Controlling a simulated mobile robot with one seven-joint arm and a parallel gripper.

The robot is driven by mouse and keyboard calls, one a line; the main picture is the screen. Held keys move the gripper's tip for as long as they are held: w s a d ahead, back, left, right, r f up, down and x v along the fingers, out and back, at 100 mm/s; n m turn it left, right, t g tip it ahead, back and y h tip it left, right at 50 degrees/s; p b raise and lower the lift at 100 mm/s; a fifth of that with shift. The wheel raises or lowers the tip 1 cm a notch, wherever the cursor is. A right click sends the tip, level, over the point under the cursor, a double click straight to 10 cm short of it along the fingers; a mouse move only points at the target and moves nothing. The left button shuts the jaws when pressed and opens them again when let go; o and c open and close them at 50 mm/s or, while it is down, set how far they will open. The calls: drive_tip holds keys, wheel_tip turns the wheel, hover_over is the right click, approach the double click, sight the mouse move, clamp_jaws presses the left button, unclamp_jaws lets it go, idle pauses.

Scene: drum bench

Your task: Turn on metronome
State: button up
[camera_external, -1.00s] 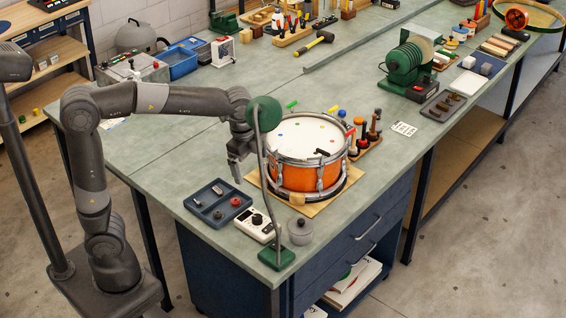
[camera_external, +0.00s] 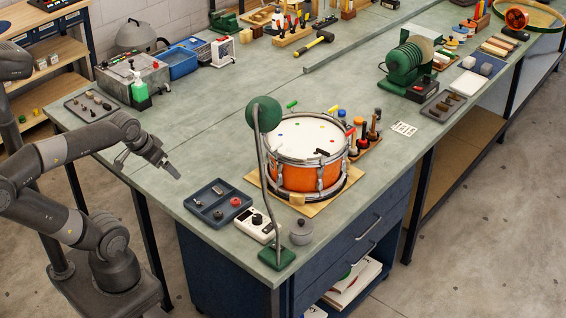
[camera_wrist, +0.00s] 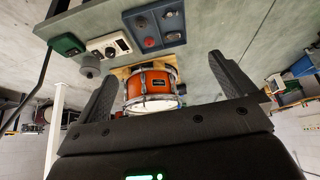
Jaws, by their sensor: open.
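A small white box with a black dial (camera_external: 256,222), which looks like the metronome, lies near the bench's front corner, between a blue tray and a green-based lamp. It also shows in the wrist view as a white box (camera_wrist: 108,45), at the upper left. Its switch is too small to make out. My gripper (camera_external: 150,167) is open and empty over the left edge of the bench, well to the left of the box. In the wrist view my gripper's two fingers (camera_wrist: 163,68) are spread wide with nothing between them.
The blue parts tray (camera_external: 218,203) lies between my gripper and the white box. The lamp (camera_external: 277,258), a grey lidded pot (camera_external: 300,232) and the orange drum (camera_external: 306,175) stand close around the box.

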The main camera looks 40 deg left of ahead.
drive_tip(key=shift+c, duration=0.4)
